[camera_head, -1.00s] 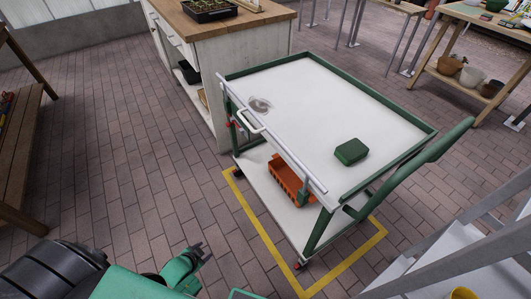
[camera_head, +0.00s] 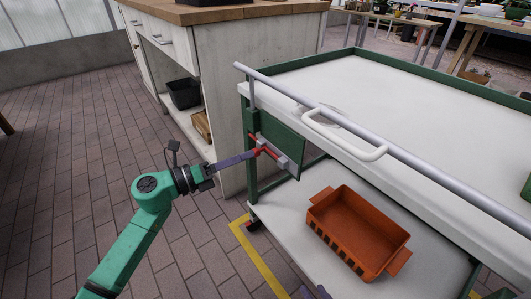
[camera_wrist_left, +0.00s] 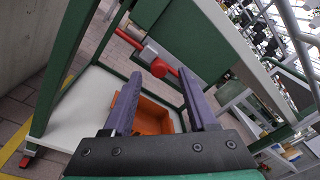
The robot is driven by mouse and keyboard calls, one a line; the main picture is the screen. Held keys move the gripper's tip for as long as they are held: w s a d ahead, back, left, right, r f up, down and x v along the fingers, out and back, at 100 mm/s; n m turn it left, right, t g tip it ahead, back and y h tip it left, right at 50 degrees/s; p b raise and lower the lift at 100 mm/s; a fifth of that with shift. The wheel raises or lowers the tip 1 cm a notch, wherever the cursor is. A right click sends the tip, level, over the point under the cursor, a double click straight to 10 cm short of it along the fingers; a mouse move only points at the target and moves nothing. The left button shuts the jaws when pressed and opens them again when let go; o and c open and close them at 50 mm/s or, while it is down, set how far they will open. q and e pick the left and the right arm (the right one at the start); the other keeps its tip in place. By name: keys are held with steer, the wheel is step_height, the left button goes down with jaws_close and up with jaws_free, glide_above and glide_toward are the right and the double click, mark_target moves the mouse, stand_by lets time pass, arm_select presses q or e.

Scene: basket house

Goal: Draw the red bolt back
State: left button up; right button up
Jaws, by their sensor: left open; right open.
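The red bolt (camera_head: 262,147) is a rod with a round knob, set in grey brackets on a green panel (camera_head: 283,140) at the left end of the cart. In the left wrist view the red knob (camera_wrist_left: 160,68) shows in the gap between my fingers. My left gripper (camera_head: 252,154) is open, with its purple fingertips close to the knob; I cannot tell if they touch it. It also shows in the left wrist view (camera_wrist_left: 161,78). Purple fingertips at the bottom edge of the head view look like my right gripper (camera_head: 314,292), apart and mostly cut off.
The cart's white top (camera_head: 420,105) has a grey rail (camera_head: 400,155) and a white handle (camera_head: 345,138) along its near edge. An orange crate (camera_head: 360,232) lies on the lower shelf (camera_head: 290,215). A white cabinet (camera_head: 265,75) stands close behind. Brick floor is clear on the left.

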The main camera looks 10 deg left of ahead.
mark_target(260, 151)
arm_select(q)
steer(key=x, duration=0.7)
steer(key=shift+w+d+f, duration=0.1)
steer(key=shift+w+f, duration=0.05)
steer(key=shift+w, duration=0.05)
jaws_close()
stand_by(0.9)
